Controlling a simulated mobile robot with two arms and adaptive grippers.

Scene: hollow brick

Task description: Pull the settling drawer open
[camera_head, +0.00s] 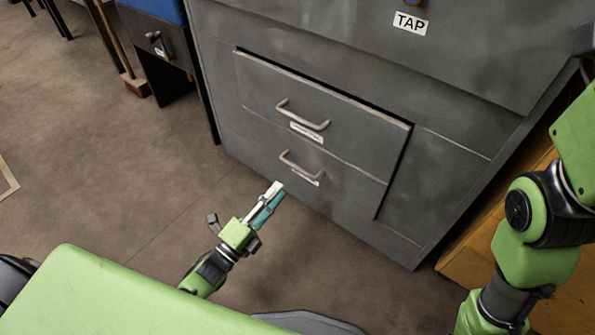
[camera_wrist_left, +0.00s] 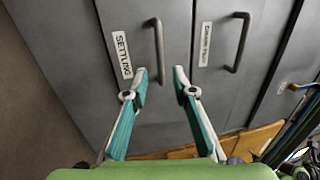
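The settling drawer (camera_head: 338,184) is the lower of two grey drawer fronts in the head view and looks shut. Its bar handle (camera_head: 300,168) sits above a small white label. In the left wrist view the label (camera_wrist_left: 121,55) reads "SETTLING", beside the handle (camera_wrist_left: 159,52). My left gripper (camera_head: 276,189) is in front of and below this handle in the head view. In the left wrist view its fingers (camera_wrist_left: 160,74) are apart and empty, with the handle ahead between their tips; I see no contact. My right gripper is not in view.
The upper drawer (camera_head: 265,85) has its own handle (camera_head: 303,116) and label. A "TAP" sign (camera_head: 410,23) is higher on the cabinet. A wooden surface (camera_head: 470,262) is at the right. A blue-topped unit (camera_head: 153,10) stands at the upper left. The floor (camera_head: 100,190) at left is largely clear.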

